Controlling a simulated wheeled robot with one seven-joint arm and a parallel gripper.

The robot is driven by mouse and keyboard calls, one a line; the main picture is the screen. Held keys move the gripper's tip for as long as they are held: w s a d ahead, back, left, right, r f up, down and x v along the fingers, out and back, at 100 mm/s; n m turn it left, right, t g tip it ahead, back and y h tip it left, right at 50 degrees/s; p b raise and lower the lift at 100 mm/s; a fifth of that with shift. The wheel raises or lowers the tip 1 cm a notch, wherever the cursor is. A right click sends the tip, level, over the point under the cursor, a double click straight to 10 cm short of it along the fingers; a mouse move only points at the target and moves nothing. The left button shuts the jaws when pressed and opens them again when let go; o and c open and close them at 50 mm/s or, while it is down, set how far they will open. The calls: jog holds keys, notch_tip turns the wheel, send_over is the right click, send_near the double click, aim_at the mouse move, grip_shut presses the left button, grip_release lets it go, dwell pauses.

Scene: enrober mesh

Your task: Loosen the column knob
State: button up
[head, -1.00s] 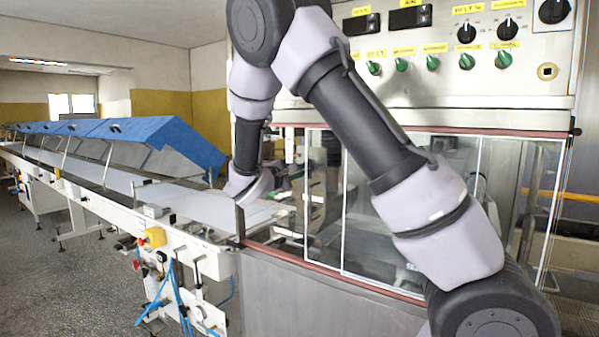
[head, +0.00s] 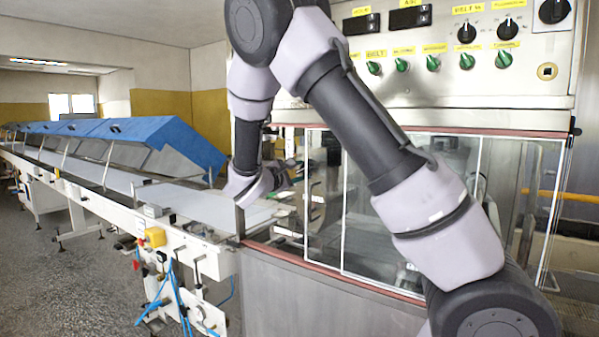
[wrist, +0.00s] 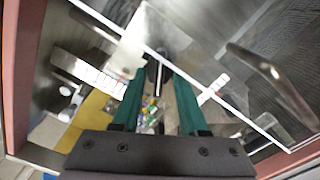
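My gripper (wrist: 157,75) shows in the wrist view with two green fingers spread apart. A gap is visible between them, and nothing is clamped in it. A thin upright metal rod with a dark part (wrist: 156,75) shows between the fingertips; I cannot tell whether it is the column knob or whether the fingers touch it. In the head view my gripper (head: 287,178) is small and dark, at the left end of the glazed machine housing beside the belt. No column knob can be made out clearly there.
The glazed housing (head: 342,230) with a reddish lower frame stands close to my arm. A control panel (head: 540,75) with several knobs is above it. The white conveyor (head: 205,205) with blue covers (head: 165,135) runs left. A curved metal handle (wrist: 270,72) is right of the fingers.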

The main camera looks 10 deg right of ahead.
jog(key=shift+a, duration=0.1)
jog(key=v, duration=1)
jog(key=shift+s+a, duration=0.2)
jog(key=shift+s, duration=0.05)
